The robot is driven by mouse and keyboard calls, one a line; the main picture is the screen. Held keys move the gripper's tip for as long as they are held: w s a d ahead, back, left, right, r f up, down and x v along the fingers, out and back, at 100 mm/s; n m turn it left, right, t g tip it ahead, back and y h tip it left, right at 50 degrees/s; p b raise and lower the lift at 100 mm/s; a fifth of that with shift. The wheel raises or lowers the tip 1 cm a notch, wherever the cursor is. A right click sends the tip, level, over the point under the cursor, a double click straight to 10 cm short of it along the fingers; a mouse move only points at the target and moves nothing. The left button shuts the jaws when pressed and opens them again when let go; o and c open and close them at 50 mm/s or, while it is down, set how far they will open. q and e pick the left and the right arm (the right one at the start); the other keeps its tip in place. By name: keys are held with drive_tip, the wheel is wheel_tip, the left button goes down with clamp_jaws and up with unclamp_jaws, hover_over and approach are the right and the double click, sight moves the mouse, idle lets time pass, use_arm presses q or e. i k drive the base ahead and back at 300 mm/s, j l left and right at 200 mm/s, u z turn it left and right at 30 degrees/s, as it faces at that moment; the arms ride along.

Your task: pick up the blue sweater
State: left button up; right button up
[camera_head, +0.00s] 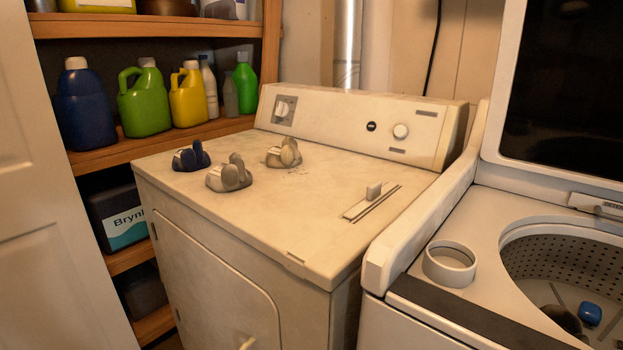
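No thing in view is clearly a blue sweater. A small dark blue item with a pale front (191,157) sits on the left of the dryer top (300,215); I cannot tell if it is cloth. A small bright blue item (589,314) lies in the open washer drum (565,255) at the lower right, beside a dark item (563,320) partly cut off by the drum rim. Neither of my grippers is in view.
Two similar grey-beige items (228,173) (284,153) sit near the dark blue one. A white ring (450,264) stands on the washer's left corner. Shelves with bottles (145,100) stand at the left, beside a white door (45,220).

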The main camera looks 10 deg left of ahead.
sight(188, 161)
drive_tip(key=u, duration=1)
